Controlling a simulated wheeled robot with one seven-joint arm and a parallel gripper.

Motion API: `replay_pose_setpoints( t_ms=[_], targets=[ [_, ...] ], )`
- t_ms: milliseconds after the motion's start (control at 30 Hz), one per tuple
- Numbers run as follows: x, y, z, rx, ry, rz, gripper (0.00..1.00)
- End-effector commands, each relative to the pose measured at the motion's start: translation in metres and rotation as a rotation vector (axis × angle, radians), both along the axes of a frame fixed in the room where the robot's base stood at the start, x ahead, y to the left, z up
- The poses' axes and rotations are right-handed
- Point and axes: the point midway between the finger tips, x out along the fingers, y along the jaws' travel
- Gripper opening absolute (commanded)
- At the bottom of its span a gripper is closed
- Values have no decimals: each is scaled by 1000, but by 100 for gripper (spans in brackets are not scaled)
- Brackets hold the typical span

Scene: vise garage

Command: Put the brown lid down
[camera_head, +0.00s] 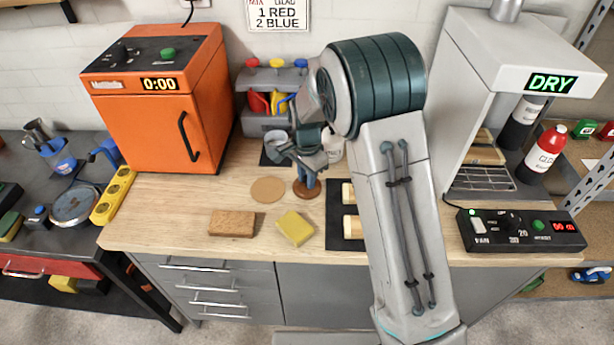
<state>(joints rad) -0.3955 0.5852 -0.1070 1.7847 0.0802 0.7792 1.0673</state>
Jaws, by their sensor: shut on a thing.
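The brown lid (307,190) is a small round disc with a blue knob, right of centre on the wooden worktop. My gripper (309,170) reaches down from the upper right and is shut on the lid's knob. The lid looks level and is at or just above the worktop; I cannot tell whether it touches. My gripper hides part of the knob.
A round tan disc (268,190) lies just left of the lid. A brown block (232,223) and a yellow block (295,228) lie nearer the front edge. A dark mat (345,240) with light cylinders is at right. An orange oven (160,100) stands back left.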

Motion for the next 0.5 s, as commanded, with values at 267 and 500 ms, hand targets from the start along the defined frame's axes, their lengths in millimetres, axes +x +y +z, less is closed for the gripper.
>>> replay_pose_setpoints(
  t_ms=[267,500],
  targets=[
    [0,0,-10,1,-2,0,0],
    [0,0,-13,1,-2,0,30]
  ],
)
